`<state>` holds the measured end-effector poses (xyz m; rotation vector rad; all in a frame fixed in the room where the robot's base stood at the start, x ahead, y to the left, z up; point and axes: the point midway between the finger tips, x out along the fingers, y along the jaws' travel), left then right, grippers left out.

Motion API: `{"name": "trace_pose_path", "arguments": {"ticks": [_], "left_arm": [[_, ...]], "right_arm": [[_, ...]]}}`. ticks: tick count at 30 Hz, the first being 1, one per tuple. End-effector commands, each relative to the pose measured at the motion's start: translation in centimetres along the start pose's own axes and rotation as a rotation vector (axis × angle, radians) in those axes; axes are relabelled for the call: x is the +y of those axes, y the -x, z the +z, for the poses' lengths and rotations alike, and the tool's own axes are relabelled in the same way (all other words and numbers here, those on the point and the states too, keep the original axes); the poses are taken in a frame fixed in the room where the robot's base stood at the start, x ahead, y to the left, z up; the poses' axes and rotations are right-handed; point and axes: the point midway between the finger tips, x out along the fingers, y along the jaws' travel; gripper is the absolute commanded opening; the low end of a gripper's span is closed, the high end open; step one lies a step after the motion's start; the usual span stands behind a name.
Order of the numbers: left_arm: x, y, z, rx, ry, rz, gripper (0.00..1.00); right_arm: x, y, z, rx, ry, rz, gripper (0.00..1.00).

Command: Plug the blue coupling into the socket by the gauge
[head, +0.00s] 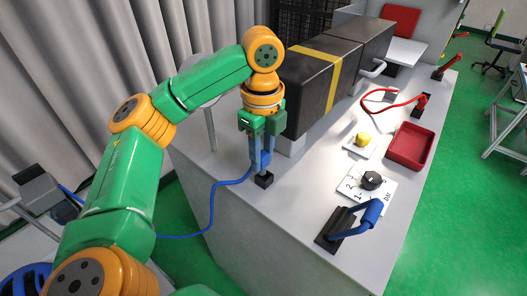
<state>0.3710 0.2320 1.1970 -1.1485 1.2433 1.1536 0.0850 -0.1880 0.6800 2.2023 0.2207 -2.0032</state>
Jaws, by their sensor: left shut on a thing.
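My left gripper (262,160) points down over the near left part of the grey bench (230,210). It is shut on the blue coupling (265,161), which is mostly hidden between the fingers. A blue hose (213,205) runs from there down over the bench's left edge. A small black block (264,181), possibly the socket, stands directly below the coupling. I cannot tell whether the coupling is in it or just above it. A pale round disc on a post (211,130), possibly the gauge, stands behind my arm, its face not visible. My right gripper is not in view.
A long black box with a yellow band (321,67) stands just right of my gripper.

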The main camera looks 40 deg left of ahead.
Motion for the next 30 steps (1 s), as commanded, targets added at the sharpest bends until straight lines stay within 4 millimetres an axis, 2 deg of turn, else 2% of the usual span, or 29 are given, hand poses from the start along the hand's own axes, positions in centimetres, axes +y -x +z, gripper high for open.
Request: {"name": "trace_pose_path", "arguments": {"ticks": [18,30], "left_arm": [[-0.5,-2.8,0.0,0.001,-0.001,-0.001,0.03],[-0.6,-3.2,0.0,0.001,0.0,-0.003,0.03]], "right_arm": [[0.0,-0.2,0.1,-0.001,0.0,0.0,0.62],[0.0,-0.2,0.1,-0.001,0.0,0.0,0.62]]}}
